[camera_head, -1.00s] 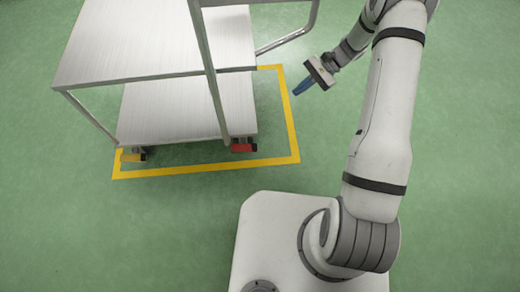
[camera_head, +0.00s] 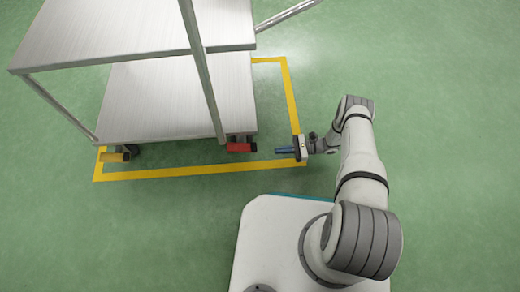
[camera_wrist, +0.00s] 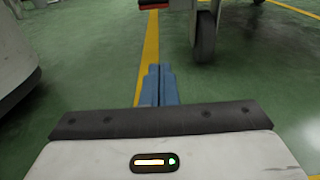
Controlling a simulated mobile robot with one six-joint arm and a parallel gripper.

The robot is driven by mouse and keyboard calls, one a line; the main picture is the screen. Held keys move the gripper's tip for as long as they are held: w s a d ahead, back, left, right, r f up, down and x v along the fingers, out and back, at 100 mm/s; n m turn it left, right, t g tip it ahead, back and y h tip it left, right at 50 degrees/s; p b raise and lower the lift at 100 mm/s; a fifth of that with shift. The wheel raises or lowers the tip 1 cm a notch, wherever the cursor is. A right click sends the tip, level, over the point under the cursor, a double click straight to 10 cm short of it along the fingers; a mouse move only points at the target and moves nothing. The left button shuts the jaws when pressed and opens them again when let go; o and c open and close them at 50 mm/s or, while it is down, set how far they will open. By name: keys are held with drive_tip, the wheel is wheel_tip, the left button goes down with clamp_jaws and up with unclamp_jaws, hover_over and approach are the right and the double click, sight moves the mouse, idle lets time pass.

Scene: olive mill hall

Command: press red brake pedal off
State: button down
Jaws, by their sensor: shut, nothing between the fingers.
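The red brake pedal (camera_head: 240,147) sits at the near right caster of a metal trolley (camera_head: 165,97) in the head view. In the wrist view the red pedal (camera_wrist: 153,4) is cut by the top edge, beside a dark caster wheel (camera_wrist: 205,36). My gripper (camera_head: 278,150) is to the right of the pedal, at about its level in the picture, with a gap between them. Its blue fingers (camera_wrist: 159,86) are shut together with nothing between them and point toward the pedal. Whether the pedal is up or down I cannot tell.
A yellow pedal (camera_head: 115,157) is at the trolley's near left caster. A yellow floor line (camera_head: 190,170) frames the trolley. The trolley's upright post (camera_head: 203,75) rises just left of the red pedal. Green floor between gripper and pedal is clear.

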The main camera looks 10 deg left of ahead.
drive_tip(key=b+x, duration=0.2)
drive_tip(key=x, duration=0.7)
drive_tip(key=shift+s+a+f, duration=0.1)
drive_tip(key=shift+a, duration=0.2)
wheel_tip(320, 180, up, 3)
drive_tip(key=shift+f, duration=0.1)
drive_tip(key=shift+d+r, duration=0.2)
drive_tip(key=shift+r, duration=0.45)
drive_tip(key=shift+d, duration=0.1)
